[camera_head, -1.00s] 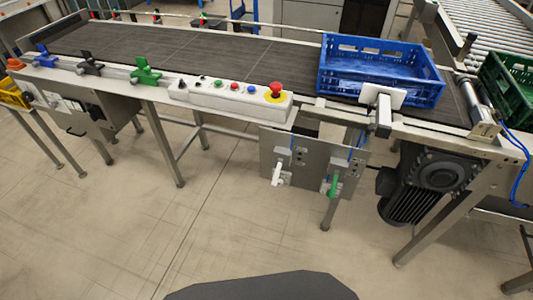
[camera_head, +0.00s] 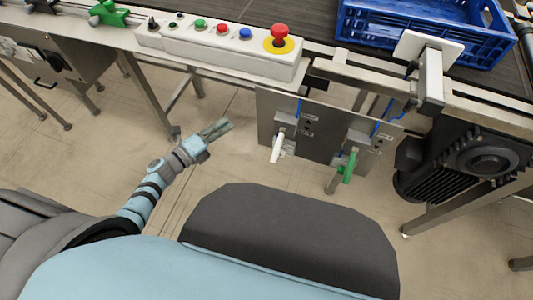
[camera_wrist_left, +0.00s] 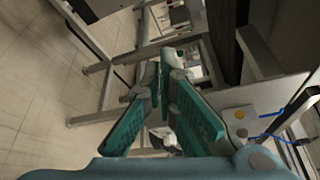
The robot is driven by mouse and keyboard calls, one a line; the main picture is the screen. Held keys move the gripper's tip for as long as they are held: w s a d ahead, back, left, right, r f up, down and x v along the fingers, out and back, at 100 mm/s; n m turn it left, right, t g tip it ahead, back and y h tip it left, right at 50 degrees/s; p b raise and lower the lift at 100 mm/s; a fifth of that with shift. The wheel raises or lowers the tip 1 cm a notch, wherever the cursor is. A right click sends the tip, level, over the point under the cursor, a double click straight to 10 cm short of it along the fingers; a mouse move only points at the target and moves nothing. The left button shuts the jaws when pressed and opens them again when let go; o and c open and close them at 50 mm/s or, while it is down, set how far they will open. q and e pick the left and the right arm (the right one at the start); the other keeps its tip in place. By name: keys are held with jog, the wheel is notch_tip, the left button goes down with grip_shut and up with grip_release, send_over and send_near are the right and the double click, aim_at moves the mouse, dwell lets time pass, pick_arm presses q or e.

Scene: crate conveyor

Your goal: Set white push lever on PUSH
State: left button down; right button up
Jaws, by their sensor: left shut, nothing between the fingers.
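The white push lever (camera_head: 277,148) hangs from a grey metal panel (camera_head: 322,120) below the conveyor edge and points downward, slightly tilted. A green lever (camera_head: 349,165) is mounted on the same panel to its right. The markings beside the levers are too small to read. My left gripper (camera_head: 226,127) is to the left of the white lever, apart from it and a little higher in the picture. Its teal fingers also show in the left wrist view (camera_wrist_left: 160,75); they are shut with nothing between them. My right gripper is in neither view.
Above the panel runs a control box (camera_head: 222,47) with coloured buttons and a red emergency stop (camera_head: 279,36). A blue crate (camera_head: 385,30) sits on the conveyor at upper right. A black motor (camera_head: 465,165) hangs right of the panel. Conveyor legs (camera_head: 147,98) stand at left.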

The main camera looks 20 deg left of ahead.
aim_at(278, 145)
pick_arm(q)
jog(key=d+r+m+g+h+b, duration=0.3)
jog(key=d+r+m+g+h, duration=0.3)
jog(key=m, duration=1)
jog(key=s+f+m+g+y+b, duration=0.15)
jog(key=s+m+g, duration=0.45)
jog(key=m, duration=0.8)
jog(key=w+d+f+g+b, duration=0.15)
jog(key=d+f, duration=0.25)
jog(key=d, duration=0.4)
jog(key=r, duration=0.1)
jog(key=r+p, duration=0.1)
jog(key=s+d+r+p, duration=0.1)
jog(key=shift+s+r+t, duration=0.1)
jog(key=shift+r+t, duration=0.1)
jog(key=shift+t, duration=0.05)
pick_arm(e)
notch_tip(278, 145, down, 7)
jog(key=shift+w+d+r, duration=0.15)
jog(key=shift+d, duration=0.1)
pick_arm(q)
jog(key=shift+a, duration=0.1)
